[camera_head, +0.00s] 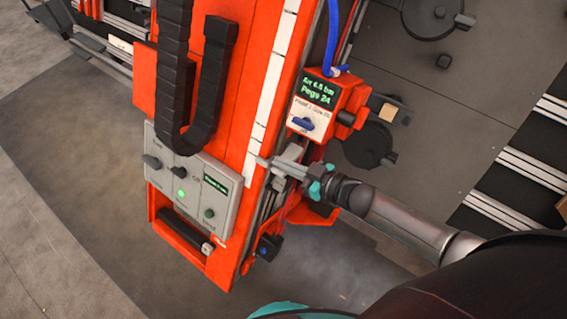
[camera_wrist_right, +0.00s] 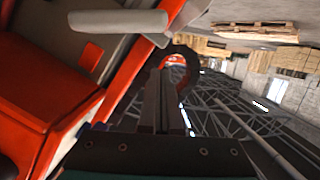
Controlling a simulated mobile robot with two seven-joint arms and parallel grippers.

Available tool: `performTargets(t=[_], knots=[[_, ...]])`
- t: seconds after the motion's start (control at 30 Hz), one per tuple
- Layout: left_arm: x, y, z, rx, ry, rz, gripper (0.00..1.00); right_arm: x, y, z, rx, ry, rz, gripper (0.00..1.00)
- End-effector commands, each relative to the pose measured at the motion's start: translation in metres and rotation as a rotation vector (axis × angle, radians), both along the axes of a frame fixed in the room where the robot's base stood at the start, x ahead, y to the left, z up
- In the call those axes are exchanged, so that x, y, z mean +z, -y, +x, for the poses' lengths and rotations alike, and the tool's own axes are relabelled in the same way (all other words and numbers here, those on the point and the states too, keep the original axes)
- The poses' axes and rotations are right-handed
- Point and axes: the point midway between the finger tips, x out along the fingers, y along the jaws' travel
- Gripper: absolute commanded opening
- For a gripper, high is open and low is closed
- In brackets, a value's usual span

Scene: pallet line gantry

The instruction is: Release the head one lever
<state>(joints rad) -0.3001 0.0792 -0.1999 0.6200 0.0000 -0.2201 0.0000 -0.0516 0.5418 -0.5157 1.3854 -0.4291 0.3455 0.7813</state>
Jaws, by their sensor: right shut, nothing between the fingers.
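The orange-red head one unit (camera_head: 326,105) has a green-lit display, a label and a blue knob (camera_head: 302,123), and sits on the right side of the orange gantry beam. A pale grey bar (camera_wrist_right: 118,21) with a rounded end, which looks like the lever, crosses the top left of the right wrist view. My right gripper (camera_head: 278,165) is shut and empty, just below the unit. Its fingers (camera_wrist_right: 160,100) appear apart from the grey bar. My left gripper is out of view.
A grey control panel (camera_head: 190,180) with knobs and a lit green button is on the beam's lower left. A black cable chain (camera_head: 172,80) loops above it. A blue hose (camera_head: 332,35) runs up from the unit. Dark round parts (camera_head: 368,146) stand to the right.

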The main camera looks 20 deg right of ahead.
Motion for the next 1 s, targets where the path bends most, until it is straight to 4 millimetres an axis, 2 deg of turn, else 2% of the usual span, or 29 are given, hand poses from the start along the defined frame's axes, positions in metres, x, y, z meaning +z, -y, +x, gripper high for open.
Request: performTargets(t=[0.2,0.5,0.7,1.0], knots=[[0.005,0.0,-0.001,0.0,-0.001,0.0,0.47,0.009,0.026,-0.037,0.001,-0.004,-0.003,0.0],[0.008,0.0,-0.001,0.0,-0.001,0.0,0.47,0.02,0.05,-0.07,0.001,-0.002,0.0,0.0],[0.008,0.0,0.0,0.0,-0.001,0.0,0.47,0.023,0.057,-0.078,0.0,0.0,0.0,0.0],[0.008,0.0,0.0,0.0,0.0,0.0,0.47,0.023,0.057,-0.079,0.0,0.001,-0.001,0.0]])
